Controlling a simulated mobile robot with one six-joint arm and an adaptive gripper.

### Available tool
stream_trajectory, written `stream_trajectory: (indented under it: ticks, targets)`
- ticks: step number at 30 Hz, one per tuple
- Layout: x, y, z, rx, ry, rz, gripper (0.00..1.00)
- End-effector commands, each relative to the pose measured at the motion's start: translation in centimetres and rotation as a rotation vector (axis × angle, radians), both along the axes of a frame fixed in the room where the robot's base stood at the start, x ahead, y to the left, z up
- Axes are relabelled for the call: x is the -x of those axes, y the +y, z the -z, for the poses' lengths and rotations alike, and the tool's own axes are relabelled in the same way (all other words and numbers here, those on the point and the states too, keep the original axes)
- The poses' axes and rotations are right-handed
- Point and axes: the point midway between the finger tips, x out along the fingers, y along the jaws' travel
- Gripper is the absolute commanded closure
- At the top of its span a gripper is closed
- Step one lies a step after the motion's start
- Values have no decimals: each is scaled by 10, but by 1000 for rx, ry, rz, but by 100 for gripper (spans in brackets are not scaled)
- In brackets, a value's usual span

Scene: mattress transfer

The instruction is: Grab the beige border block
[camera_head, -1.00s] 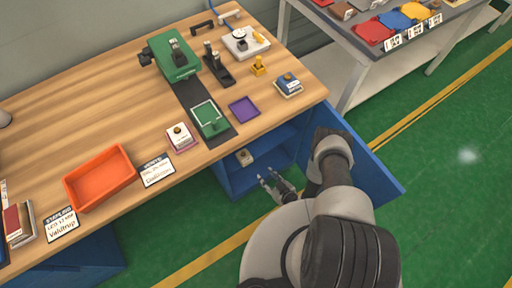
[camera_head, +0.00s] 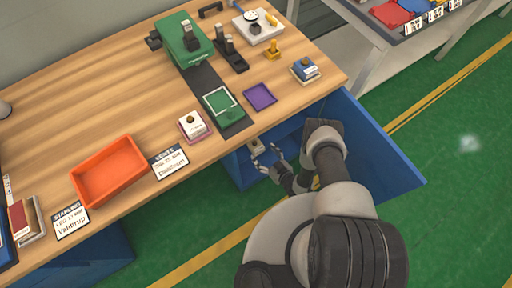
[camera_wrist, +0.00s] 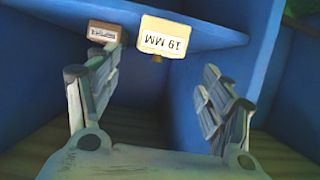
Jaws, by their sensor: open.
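A block with a pale "19 MM" face and a beige border (camera_wrist: 164,37) shows upside down in the wrist view, at the top and beyond my fingertips. A small yellowish part shows at its lower edge. In the head view, a small beige block (camera_head: 256,145) sits inside the blue cabinet, partly hidden near my fingers. My gripper (camera_head: 266,158) is at the cabinet opening, just short of this block. In the wrist view its two fingers (camera_wrist: 162,64) are spread, with nothing between them.
A brown block with a label (camera_wrist: 103,32) stands left of the beige-bordered one in the wrist view. Blue cabinet walls (camera_wrist: 205,85) are close around my fingers. The open blue door (camera_head: 378,150) is right of my arm. The wooden tabletop (camera_head: 130,115) is above the cabinet.

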Motion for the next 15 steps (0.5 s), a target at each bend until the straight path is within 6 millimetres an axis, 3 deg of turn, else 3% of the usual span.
stream_trajectory:
  ticks: [8,15]
  targets:
    - [-17,11,10,-1,-1,0,27]
    - [-44,28,26,0,-1,-1,27]
